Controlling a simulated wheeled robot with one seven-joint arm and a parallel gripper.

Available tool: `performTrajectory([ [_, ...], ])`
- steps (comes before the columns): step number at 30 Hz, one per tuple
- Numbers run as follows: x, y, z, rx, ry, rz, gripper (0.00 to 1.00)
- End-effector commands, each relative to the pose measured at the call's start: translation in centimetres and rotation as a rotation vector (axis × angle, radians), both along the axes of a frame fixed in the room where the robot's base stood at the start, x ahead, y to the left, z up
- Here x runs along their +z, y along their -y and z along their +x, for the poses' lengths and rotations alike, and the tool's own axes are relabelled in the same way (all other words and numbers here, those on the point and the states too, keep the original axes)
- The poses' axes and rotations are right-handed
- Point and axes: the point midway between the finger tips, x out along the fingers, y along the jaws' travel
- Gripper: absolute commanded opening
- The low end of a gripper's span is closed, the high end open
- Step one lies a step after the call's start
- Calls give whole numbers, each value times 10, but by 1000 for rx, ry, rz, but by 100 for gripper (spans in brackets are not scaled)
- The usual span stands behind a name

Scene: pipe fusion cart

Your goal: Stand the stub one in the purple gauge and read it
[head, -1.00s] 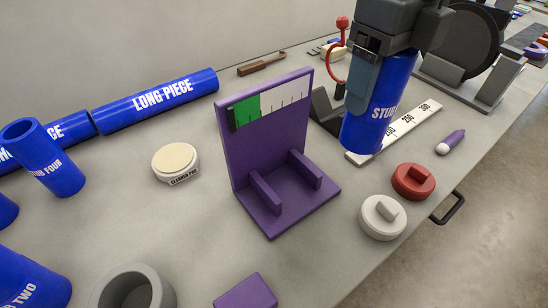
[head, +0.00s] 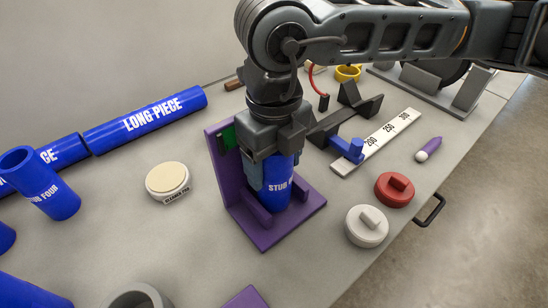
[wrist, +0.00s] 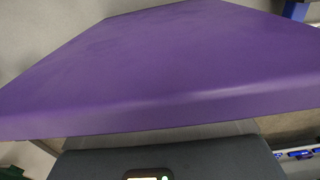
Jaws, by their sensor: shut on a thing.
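The purple gauge (head: 222,155) stands upright on the table in the head view, with a back plate, a base and low side rails. Part of its green scale (head: 228,138) shows; my arm and gripper hide the rest. My gripper (head: 268,165) points down in front of the back plate, shut on a blue stub (head: 279,190) whose label reads "STUB" with the rest cut off. The stub is upright between the rails, at or just above the base; I cannot tell if it touches. In the wrist view a large purple surface (wrist: 170,60) fills most of the picture.
A white cleaner pad (head: 168,181) sits left of the gauge. White (head: 366,226) and red (head: 394,189) caps lie to its right, with a ruler (head: 376,143) and blue slider (head: 347,150) behind. Stub four (head: 42,182) and the long piece (head: 145,120) are at left.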

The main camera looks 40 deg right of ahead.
Motion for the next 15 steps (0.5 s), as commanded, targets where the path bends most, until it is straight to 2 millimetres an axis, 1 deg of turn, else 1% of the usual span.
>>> performTrajectory([
  [3,-4,0,0,-1,0,0,33],
  [14,-8,0,0,0,1,0,33],
  [15,-8,0,0,0,1,0,71],
])
